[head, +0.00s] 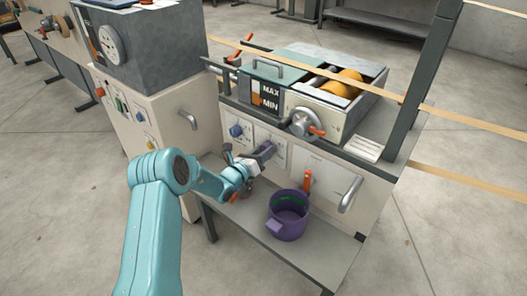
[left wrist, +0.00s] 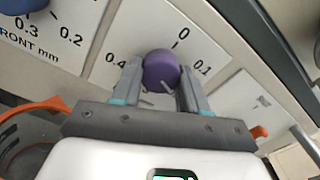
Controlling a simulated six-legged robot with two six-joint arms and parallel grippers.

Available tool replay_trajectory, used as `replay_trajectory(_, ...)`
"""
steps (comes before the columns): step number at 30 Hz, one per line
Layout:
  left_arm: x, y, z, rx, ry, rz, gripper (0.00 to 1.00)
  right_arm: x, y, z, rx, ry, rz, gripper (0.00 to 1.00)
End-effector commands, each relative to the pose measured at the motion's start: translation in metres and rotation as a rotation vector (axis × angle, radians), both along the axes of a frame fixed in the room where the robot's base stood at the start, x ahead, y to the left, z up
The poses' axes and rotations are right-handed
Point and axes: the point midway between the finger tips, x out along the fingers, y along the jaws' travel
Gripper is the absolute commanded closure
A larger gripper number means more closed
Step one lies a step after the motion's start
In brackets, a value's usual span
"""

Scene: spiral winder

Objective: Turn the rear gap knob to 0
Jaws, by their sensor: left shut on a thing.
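The rear gap knob (left wrist: 160,68) is purple and round, on a pale dial panel (left wrist: 142,22). Numbers 0, 0.1 and 0.4 show around it; the lower part of the scale is hidden by my gripper. A thin pale mark shows on the knob's lower side, away from the 0. My left gripper (left wrist: 160,88) is shut on the knob, one finger on each side. In the head view my left gripper (head: 256,161) reaches the machine's front panel, with the knob (head: 267,147) at its tip. My right gripper is not in view.
The blue front knob (head: 236,130) is just left of the purple one. A purple bucket (head: 289,222) stands on the shelf (head: 240,208) below. An orange lever (head: 307,180) and a grey handle (head: 351,194) stick out to the right. A crank wheel (head: 304,122) is above.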

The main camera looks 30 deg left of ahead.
Motion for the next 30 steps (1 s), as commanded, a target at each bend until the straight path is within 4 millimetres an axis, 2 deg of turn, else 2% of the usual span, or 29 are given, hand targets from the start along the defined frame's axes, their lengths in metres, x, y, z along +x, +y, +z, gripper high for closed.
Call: replay_trajectory(30, 0.0, -0.001, 0.003, -0.95, 0.073, -0.001, 0.87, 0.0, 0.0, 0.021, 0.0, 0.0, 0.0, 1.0)
